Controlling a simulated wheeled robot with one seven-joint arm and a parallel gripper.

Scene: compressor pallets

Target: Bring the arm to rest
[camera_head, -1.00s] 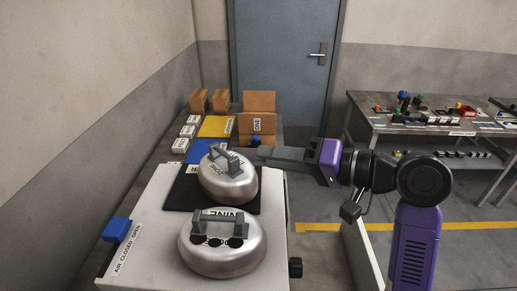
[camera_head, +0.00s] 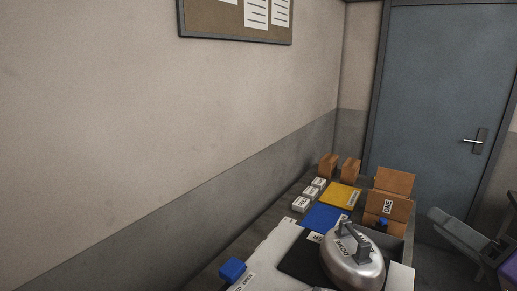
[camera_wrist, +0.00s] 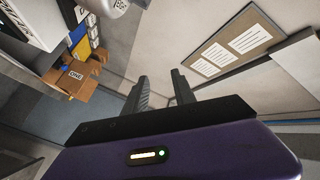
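My gripper (camera_head: 447,226) is at the right edge of the head view, with grey fingers and a bit of my purple arm showing. In the wrist view my gripper (camera_wrist: 160,86) has its two fingers apart with nothing between them. It is clear of the worktop, to the right of the box marked ONE (camera_head: 389,207). Most of my arm is outside the head view.
A silver domed compressor (camera_head: 352,267) sits on a black mat (camera_head: 300,262). A blue block (camera_head: 232,269) is at the white unit's left edge. Blue (camera_head: 322,217) and yellow (camera_head: 340,196) panels lie behind. A wall, noticeboard (camera_head: 225,18) and door (camera_head: 440,100) surround them.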

